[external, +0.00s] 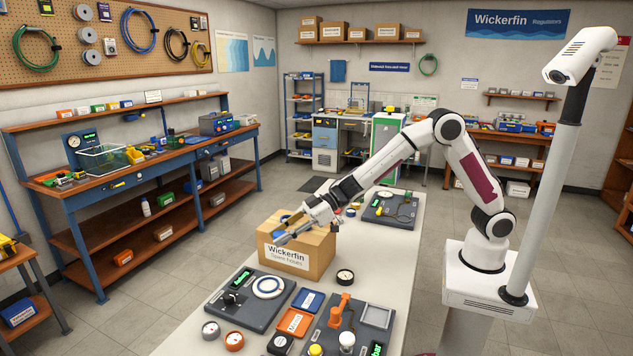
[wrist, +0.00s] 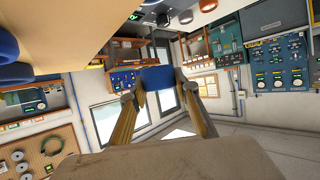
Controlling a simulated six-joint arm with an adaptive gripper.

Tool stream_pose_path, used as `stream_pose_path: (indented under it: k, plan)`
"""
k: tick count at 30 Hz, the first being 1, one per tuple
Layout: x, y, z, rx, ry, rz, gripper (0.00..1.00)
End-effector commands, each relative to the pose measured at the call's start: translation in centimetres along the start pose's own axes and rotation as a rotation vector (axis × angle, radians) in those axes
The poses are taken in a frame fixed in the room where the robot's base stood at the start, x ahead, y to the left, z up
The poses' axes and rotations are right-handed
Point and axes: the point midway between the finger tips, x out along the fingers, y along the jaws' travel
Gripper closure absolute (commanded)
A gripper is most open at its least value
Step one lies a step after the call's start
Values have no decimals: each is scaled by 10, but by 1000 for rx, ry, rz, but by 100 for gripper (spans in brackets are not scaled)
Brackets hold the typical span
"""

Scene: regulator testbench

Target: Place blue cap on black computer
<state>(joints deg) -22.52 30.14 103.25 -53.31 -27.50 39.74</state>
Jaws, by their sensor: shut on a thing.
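My gripper (external: 281,232) is beside and above the front of the cardboard box in the external view. In the wrist view its two tan fingers (wrist: 158,92) are shut on a blue piece (wrist: 157,77), which looks like the blue cap. Dark panels lie on the bench: one with a green display and white ring (external: 248,297) in front, one (external: 391,208) behind the box. I cannot tell which is the black computer.
The bench right of the box is mostly clear.

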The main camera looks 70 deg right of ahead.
Motion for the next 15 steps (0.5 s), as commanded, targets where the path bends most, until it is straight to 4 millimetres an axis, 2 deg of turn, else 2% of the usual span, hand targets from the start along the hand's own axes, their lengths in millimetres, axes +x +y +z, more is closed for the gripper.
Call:
stream_pose_path:
  k: [1,6,15]
  plan:
    - [11,-16,-1,-17,-2,-33,81]
    - [39,-67,-4,-69,-7,-144,81]
    - [77,-158,2,-157,-19,-331,81]
